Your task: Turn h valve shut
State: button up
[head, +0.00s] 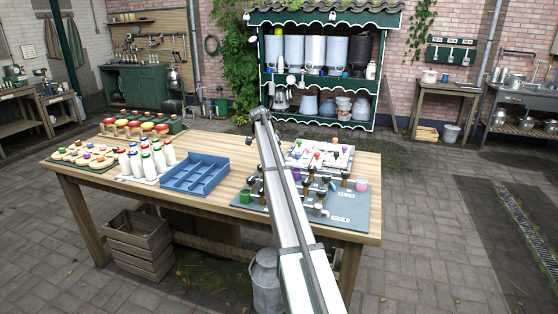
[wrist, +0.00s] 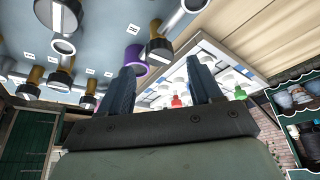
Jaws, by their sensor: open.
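Several brass-and-black valve fittings with pale pipes stand on a grey board (head: 347,208) on the wooden table. In the wrist view, fittings show at the top, one brass fitting (wrist: 154,42) near the middle and another (wrist: 63,78) at left. The board's small labels are too small to read, so I cannot tell which fitting is the h valve. My gripper (wrist: 164,84) is open, with nothing between its two dark fingers. A purple cup (wrist: 135,56) shows just beyond the left finger. In the head view my arm covers part of the board, and the fingers cannot be made out.
A white tray (wrist: 222,54) with coloured pieces lies beside the board. A pink cup (head: 361,184) stands right. A green shelf (head: 318,87) stands behind the table.

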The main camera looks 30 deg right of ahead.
jog(key=v, duration=1)
jog(key=shift+f, duration=0.1)
